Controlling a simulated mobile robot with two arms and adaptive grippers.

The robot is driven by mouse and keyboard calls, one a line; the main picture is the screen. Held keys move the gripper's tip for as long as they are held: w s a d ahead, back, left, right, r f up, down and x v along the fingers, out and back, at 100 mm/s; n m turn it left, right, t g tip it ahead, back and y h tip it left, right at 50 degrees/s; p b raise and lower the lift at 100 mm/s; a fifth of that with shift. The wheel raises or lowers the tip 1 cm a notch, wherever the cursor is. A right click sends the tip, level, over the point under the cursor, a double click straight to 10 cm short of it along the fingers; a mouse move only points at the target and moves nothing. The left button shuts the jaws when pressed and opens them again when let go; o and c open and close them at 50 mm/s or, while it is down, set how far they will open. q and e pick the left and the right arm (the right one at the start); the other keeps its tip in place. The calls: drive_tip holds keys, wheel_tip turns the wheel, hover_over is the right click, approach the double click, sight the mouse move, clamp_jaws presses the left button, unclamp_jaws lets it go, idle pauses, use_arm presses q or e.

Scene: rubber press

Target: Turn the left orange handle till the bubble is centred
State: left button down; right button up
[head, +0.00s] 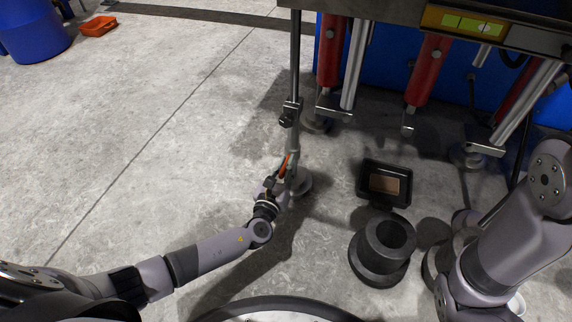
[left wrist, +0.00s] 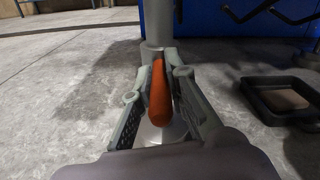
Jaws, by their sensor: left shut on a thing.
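The left orange handle (left wrist: 159,92) stands between the fingers of my left gripper (left wrist: 160,100) in the left wrist view, in front of a grey upright leg. My left gripper is shut on it. In the head view the left gripper (head: 284,180) is low at the leg's foot, and only a sliver of the orange handle (head: 283,166) shows. The level (head: 472,25) is a yellow-green strip in a tan frame on the press's top edge, with a small pale bubble right of its middle. My right arm is at the right; its gripper is not seen.
Red cylinders (head: 425,70) and other legs stand under the press, right of the left leg. A black tray (head: 384,184) and a dark hollow cylinder (head: 383,250) are on the floor. Open concrete floor lies left. An orange crate (head: 98,26) and blue barrel (head: 33,30) are far left.

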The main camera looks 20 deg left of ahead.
use_arm(q)
drive_tip(key=shift+d+r+n+y+p, duration=0.15)
drive_tip(key=shift+d+n+y+p, duration=0.2)
drive_tip(key=shift+y, duration=0.25)
drive_tip(key=shift+w+d+n+y, duration=0.1)
drive_tip(key=shift+d+n+y, duration=0.15)
drive_tip(key=shift+n+y, duration=0.85)
drive_tip(key=shift+m, duration=0.25)
drive_tip(key=c, duration=1.6)
unclamp_jaws()
drive_tip(key=shift+o, duration=0.2)
wheel_tip(320, 180, up, 10)
drive_tip(key=shift+f, duration=0.1)
drive_tip(key=shift+c, duration=0.5)
